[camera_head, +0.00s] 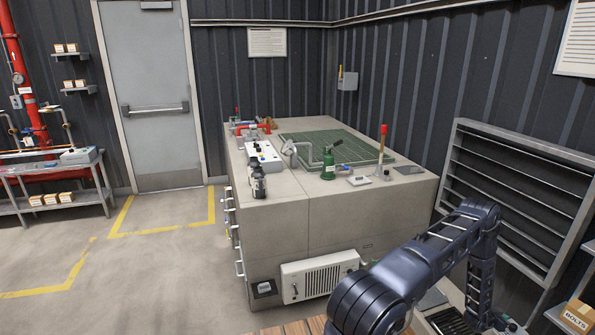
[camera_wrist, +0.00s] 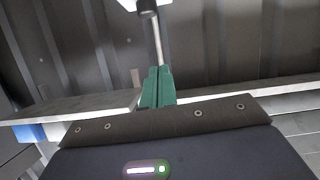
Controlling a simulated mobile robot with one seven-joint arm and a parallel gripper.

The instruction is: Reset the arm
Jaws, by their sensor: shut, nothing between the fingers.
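My dark blue arm (camera_head: 425,265) shows at the lower right of the head view. It rises from the bottom edge, bends at an elbow in front of the grey wall rack, and drops again toward the bottom edge. My gripper is not clear in the head view. In the wrist view my gripper (camera_wrist: 158,70) shows as two green fingers side by side, pressed together with nothing between them. The dark wrist housing with a lit indicator fills the bottom of that view. No object touches the fingertips.
A large concrete-coloured block (camera_head: 290,210) carries a green grate (camera_head: 335,147), a green bottle jack (camera_head: 328,165) and a black bottle (camera_head: 258,182). A slatted grey rack (camera_head: 515,195) stands close to my arm. A box marked bolts (camera_head: 577,316) sits lower right.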

